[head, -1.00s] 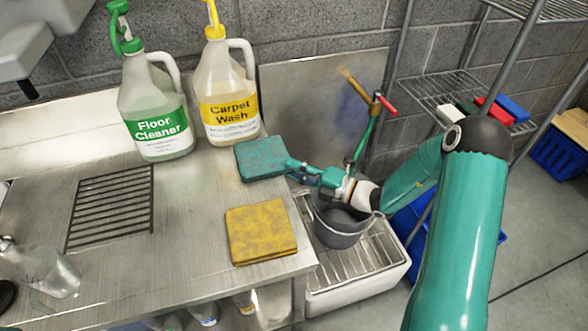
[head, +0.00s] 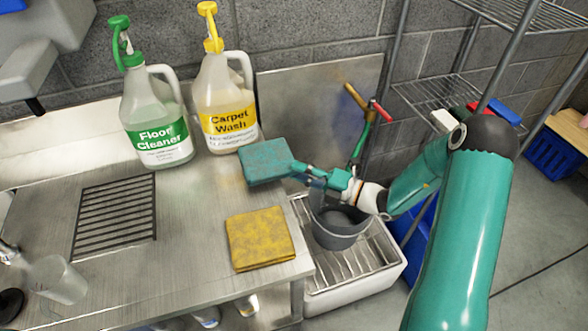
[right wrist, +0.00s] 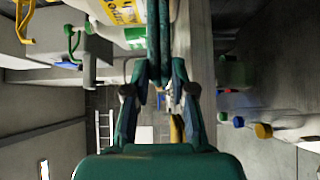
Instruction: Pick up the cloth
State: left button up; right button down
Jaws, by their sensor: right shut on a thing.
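A folded teal cloth (head: 264,162) is in the head view, right of the bottles and near the counter's right end. My right gripper (head: 298,170) is shut on the cloth's right edge, and the cloth looks lifted off the counter and slightly tilted. In the right wrist view the cloth (right wrist: 160,38) shows edge-on between the fingertips of the gripper (right wrist: 160,82). A folded yellow cloth (head: 259,240) lies flat on the counter, apart from the gripper. My left gripper is not in view.
The Floor Cleaner jug (head: 155,118) and Carpet Wash jug (head: 224,105) stand behind the teal cloth on the steel counter (head: 190,215). A grey bucket (head: 338,228) sits below my right arm. A wire shelf (head: 430,92) stands at the right. The counter's middle is clear.

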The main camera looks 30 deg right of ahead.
jog(key=s+d+r+p, duration=0.4)
jog(key=s+d+p, duration=0.1)
jog(key=s, duration=0.5)
jog(key=shift+d+r, duration=0.15)
jog(key=shift+d, duration=0.45)
